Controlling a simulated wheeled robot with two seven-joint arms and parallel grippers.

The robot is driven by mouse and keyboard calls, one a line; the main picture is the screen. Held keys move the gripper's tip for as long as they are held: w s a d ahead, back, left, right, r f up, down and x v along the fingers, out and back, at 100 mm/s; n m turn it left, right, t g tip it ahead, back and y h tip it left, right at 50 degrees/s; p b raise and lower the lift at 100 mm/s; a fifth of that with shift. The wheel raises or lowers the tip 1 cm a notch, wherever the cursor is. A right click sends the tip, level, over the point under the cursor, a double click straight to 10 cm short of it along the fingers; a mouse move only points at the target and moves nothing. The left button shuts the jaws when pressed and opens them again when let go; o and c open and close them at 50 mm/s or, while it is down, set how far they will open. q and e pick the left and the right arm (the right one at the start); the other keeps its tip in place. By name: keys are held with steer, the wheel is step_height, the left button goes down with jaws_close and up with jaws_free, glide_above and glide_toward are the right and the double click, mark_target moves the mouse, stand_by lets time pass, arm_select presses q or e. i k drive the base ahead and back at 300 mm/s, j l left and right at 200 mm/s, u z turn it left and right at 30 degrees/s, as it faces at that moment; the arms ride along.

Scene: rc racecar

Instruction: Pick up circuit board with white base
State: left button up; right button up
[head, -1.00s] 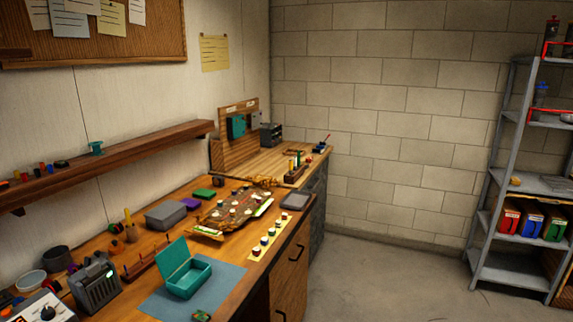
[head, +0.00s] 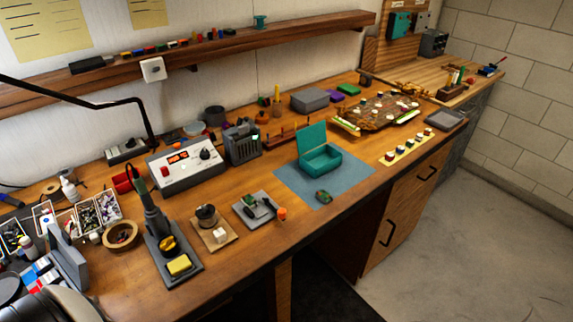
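A small green circuit board (head: 248,200) lies on a pale grey-white base plate (head: 241,212) near the middle of the workbench, with a dark part beside it. Another small board (head: 323,197), green with some red, lies on the blue mat (head: 290,185) in front of an open teal box (head: 318,157). I cannot tell for certain which of the two is the board with the white base. Neither of my grippers is in view.
A soldering iron stand (head: 168,245) with a yellow sponge stands left of the plate. A wooden block (head: 212,235) and an orange-capped item (head: 282,213) are close by. A power unit (head: 187,165) stands behind. Bare wood lies along the front edge.

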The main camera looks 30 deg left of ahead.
mark_target(248, 199)
steer(key=i+l+u, duration=0.1)
steer(key=u, duration=1.5)
steer(key=i+l, duration=0.05)
steer(key=l, duration=0.05)
